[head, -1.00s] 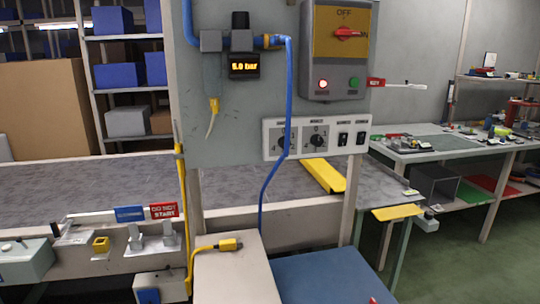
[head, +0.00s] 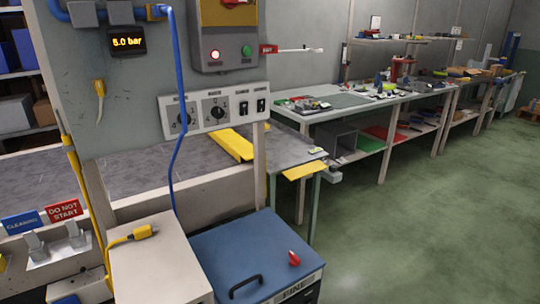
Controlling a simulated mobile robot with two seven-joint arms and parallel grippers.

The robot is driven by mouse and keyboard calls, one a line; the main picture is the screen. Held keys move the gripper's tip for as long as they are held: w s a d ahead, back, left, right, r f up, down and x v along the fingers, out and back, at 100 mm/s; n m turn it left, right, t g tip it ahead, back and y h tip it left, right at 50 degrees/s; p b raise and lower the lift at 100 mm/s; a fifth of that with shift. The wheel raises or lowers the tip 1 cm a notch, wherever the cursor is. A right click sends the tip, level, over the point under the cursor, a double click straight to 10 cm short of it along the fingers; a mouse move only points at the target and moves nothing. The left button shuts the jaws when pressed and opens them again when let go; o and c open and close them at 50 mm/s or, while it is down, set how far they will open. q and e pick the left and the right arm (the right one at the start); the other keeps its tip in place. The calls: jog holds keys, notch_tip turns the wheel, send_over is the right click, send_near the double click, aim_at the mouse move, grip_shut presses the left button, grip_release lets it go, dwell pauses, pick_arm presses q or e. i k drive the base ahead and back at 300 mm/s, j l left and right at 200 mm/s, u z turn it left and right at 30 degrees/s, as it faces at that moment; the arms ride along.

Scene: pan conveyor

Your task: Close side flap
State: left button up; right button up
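Neither of my grippers is in view. No part in view can be told for sure as the side flap. A yellow plate (head: 305,171) sticks out low at the right end of the grey conveyor (head: 285,150). A grey control panel (head: 150,60) stands over the conveyor, with a switch box (head: 226,45) and a knob plate (head: 214,106).
A blue-topped cabinet (head: 225,255) with a black handle and a small red object (head: 293,259) stands in front, beside a beige box (head: 160,270) bearing a yellow plug (head: 146,231). A workbench (head: 345,105) lines the back. Green floor (head: 420,220) is open at right.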

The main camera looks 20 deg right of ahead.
aim_at(296, 174)
jog(key=z, duration=0.65)
jog(key=i+l+u, duration=0.1)
jog(key=l, duration=0.25)
jog(key=i+l+u, duration=0.1)
jog(key=l, duration=0.25)
jog(key=i+l+u, duration=0.1)
jog(key=i+l, duration=0.15)
jog(key=i+l+u, duration=0.1)
jog(key=l, duration=0.35)
jog(key=i+l+u, duration=0.1)
jog(key=l, duration=0.3)
jog(key=i+l+u, duration=0.1)
jog(key=l, duration=0.25)
jog(key=i+l+z, duration=0.2)
jog(key=l, duration=0.15)
jog(key=i+l+z, duration=0.15)
jog(key=i+z, duration=0.15)
jog(key=i+l+z, duration=0.1)
jog(key=i+z, duration=0.2)
